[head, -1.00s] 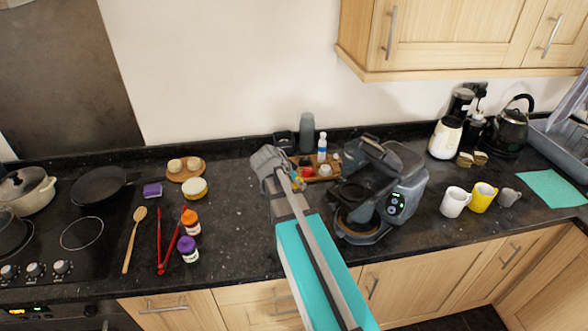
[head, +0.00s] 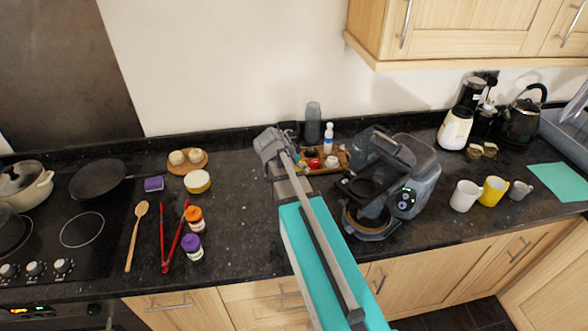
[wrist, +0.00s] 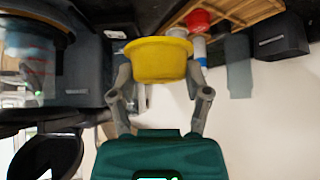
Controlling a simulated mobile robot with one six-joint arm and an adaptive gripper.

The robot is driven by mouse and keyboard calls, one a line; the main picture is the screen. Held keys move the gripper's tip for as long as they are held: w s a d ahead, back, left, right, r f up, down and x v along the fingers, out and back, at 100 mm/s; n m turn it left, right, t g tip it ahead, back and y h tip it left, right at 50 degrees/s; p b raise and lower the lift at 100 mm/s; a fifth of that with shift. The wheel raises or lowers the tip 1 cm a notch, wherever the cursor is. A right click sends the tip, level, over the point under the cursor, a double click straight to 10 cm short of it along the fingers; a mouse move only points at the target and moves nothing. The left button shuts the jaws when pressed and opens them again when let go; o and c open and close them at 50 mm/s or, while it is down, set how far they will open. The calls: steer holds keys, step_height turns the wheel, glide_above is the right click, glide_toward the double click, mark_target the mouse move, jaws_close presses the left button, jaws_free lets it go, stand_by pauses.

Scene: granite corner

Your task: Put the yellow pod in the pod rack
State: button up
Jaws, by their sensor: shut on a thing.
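The yellow pod (wrist: 160,60) is held between the fingers of my gripper (wrist: 160,78) in the wrist view, clear of the surfaces around it. In the head view my gripper (head: 272,146) is over the counter, left of the coffee machine, and its own wrist hides the pod. A wooden tray-like rack (head: 342,163) stands by the back wall, just right of my gripper, with a red pod (head: 314,163) and a pale one (head: 331,161) on it. The wrist view shows the rack (wrist: 238,12) and red pod (wrist: 198,20) beyond the yellow pod.
The coffee machine (head: 412,175) stands close on the right. A grey cup or bottle (head: 313,122) and a blue-white bottle (head: 328,138) stand behind the rack. Mugs (head: 465,196) are farther right.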

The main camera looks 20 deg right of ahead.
steer(key=shift+w+d+r+m+g+p, duration=0.2)
steer(key=shift+d+r+m+g+p, duration=0.35)
steer(key=shift+m, duration=0.25)
steer(key=shift+a, duration=0.1)
steer(key=w+d+f+b, duration=0.1)
steer(key=w+f+b, duration=0.2)
steer(key=w, duration=0.1)
steer(key=w+d+f+b, duration=0.1)
steer(key=w+f+b, duration=0.2)
steer(key=w, duration=0.1)
steer(key=w+d+f+b, duration=0.2)
steer(key=w+f+b, duration=0.1)
steer(key=w, duration=0.1)
steer(key=shift+w, duration=0.25)
steer(key=shift+w+d+f+b, duration=0.15)
steer(key=shift+w+f+b, duration=0.35)
steer(key=shift+f+b, duration=0.25)
steer(key=shift+s+f+b, duration=0.15)
steer(key=shift+f+b, duration=1.15)
steer(key=shift+b, duration=0.05)
